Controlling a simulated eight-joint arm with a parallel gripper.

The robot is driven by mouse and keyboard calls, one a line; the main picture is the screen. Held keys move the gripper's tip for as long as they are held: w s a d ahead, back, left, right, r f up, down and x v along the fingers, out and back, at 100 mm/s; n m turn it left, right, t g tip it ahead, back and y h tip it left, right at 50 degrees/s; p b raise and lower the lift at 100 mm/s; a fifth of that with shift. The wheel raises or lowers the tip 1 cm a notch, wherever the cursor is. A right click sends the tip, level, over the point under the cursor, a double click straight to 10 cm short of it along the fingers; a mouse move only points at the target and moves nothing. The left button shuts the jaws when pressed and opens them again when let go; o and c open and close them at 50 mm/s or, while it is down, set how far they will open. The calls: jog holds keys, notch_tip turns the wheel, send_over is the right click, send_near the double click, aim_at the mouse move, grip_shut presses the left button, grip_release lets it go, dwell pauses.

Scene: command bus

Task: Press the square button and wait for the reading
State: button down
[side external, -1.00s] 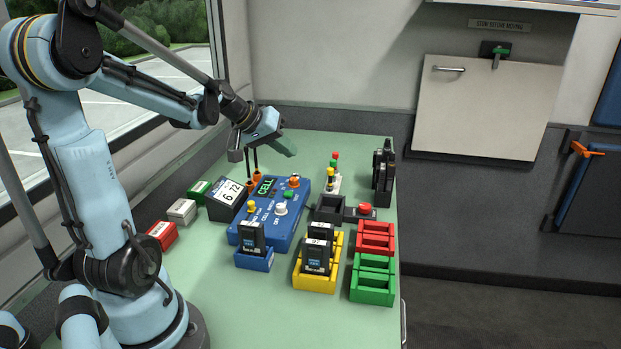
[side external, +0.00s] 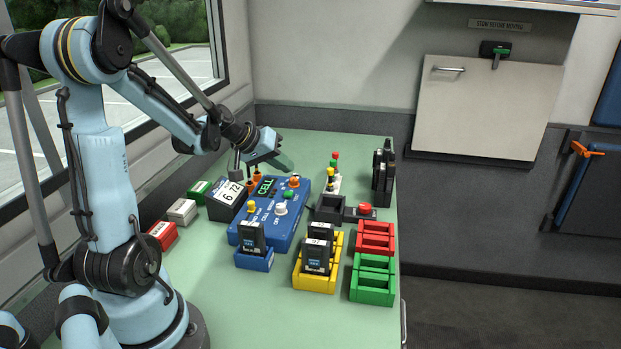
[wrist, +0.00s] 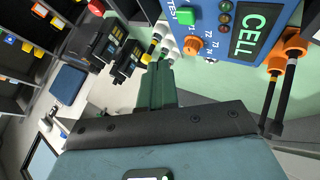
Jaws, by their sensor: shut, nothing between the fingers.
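The blue tester box (side external: 262,232) stands on the green bench, and its dark screen (side external: 265,187) shows CELL in green. The screen also shows in the wrist view (wrist: 254,30). A green square button (wrist: 185,17) beside the word TEST is at the top of the wrist view. It is a small green spot (side external: 288,195) in the side view. My gripper (side external: 287,165) is shut and empty, above the far end of the box and apart from the button. In the wrist view its closed fingers (wrist: 158,84) point up the picture, below the button.
A black cell sits in a blue holder (side external: 254,261) at the box's front. Yellow (side external: 314,284), red (side external: 376,239) and green (side external: 372,285) trays stand to the right. Orange plugs with black leads (wrist: 286,55) rise beside the screen. A 6 12 block (side external: 227,198) is at the left.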

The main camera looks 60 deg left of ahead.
aim_at(284, 194)
jog(key=shift+f, duration=2.05)
jog(key=shift+f, duration=0.15)
dwell(0.4)
jog(key=shift+f, duration=0.25)
jog(key=shift+f, duration=0.35)
dwell(0.6)
jog(key=shift+r, duration=0.75)
jog(key=shift+r, duration=0.1)
jog(key=shift+r, duration=2.45)
